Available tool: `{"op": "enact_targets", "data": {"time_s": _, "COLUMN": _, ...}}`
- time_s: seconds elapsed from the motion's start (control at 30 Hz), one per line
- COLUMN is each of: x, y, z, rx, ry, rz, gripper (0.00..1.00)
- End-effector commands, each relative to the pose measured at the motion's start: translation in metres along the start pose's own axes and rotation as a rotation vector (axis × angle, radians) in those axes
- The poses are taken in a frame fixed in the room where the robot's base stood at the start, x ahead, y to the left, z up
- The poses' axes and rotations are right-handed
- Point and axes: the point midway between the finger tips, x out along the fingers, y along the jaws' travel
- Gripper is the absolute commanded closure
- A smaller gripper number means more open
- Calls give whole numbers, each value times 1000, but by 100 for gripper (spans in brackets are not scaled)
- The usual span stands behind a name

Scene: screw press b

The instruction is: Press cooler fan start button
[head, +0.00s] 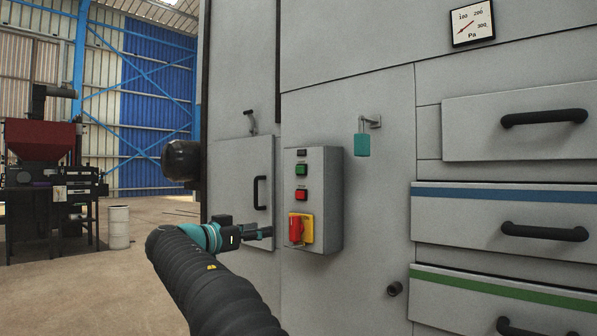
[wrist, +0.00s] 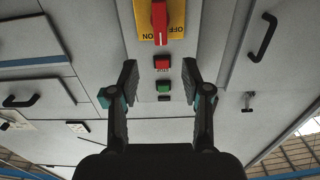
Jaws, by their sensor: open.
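A grey control box (head: 329,200) is mounted on the cabinet front. It carries a green button (head: 302,170) at the top, a red button (head: 301,195) below it, and a red rotary switch (head: 296,228) on a yellow plate at the bottom. My gripper (head: 268,233) is left of the box, near the height of the rotary switch. The wrist view is upside down; the green button (wrist: 163,86) and red button (wrist: 162,63) show between the two open fingers (wrist: 159,68). The gripper is empty and appears apart from the box. The button labels are too small to read.
A cabinet door with a black handle (head: 260,192) lies behind my gripper. Drawers with black handles (head: 544,118) are farther right. Open floor (head: 150,260) lies to the left.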

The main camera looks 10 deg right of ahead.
Motion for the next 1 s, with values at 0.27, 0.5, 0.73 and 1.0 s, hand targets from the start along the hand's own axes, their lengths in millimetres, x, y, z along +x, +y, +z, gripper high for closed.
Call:
{"op": "enact_targets", "data": {"time_s": 0.27, "x": 0, "y": 0, "z": 0, "rx": 0, "ry": 0, "rz": 0, "gripper": 87}}
{"op": "enact_targets", "data": {"time_s": 0.5, "x": 0, "y": 0, "z": 0, "rx": 0, "ry": 0, "rz": 0, "gripper": 100}}
{"op": "enact_targets", "data": {"time_s": 0.73, "x": 0, "y": 0, "z": 0, "rx": 0, "ry": 0, "rz": 0, "gripper": 100}}
{"op": "enact_targets", "data": {"time_s": 1.0, "x": 0, "y": 0, "z": 0, "rx": 0, "ry": 0, "rz": 0, "gripper": 100}}
